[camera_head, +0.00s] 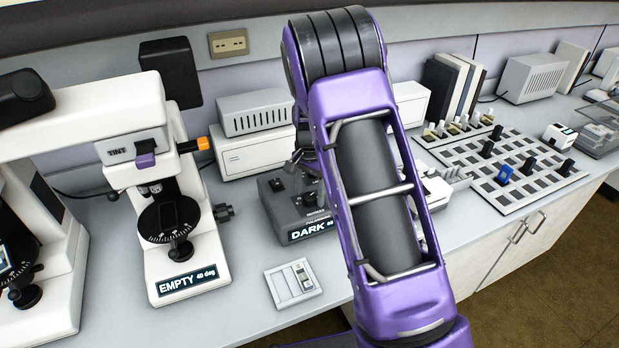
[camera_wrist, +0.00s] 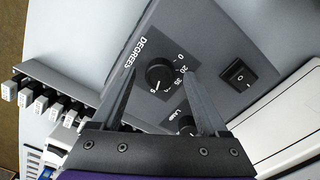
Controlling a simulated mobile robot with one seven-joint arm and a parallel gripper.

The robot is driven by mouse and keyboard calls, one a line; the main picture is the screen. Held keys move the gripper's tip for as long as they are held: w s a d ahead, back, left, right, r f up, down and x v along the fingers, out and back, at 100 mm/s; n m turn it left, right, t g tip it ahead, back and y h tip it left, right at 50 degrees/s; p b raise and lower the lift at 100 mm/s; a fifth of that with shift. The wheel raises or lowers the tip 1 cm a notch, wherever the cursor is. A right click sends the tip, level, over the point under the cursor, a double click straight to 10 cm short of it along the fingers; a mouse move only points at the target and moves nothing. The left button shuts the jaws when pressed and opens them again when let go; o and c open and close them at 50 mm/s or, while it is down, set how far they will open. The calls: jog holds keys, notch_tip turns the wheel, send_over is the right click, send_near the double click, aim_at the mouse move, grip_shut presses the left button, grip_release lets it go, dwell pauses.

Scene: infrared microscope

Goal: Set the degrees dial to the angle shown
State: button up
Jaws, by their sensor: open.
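The degrees dial (camera_wrist: 160,75) is a round black knob on a dark grey control box, beside the word DEGREES and a ring of white numbers. A white mark shows at the knob's lower left; I cannot tell its exact setting. My gripper (camera_wrist: 163,82) is open, its two fingers on either side of the dial, apparently not touching it.
A second knob, labelled LAMP (camera_wrist: 187,123), sits close below the dial, and a black rocker switch (camera_wrist: 238,75) lies to its right. The white microscope (camera_head: 175,220) stands left of the box. A small white slide tray (camera_head: 293,284) lies in front on the bench.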

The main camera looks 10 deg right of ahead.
aim_at(310, 196)
notch_tip(310, 196, up, 17)
jog(key=p, duration=0.1)
jog(key=shift+r, duration=0.15)
jog(key=shift+d, duration=0.1)
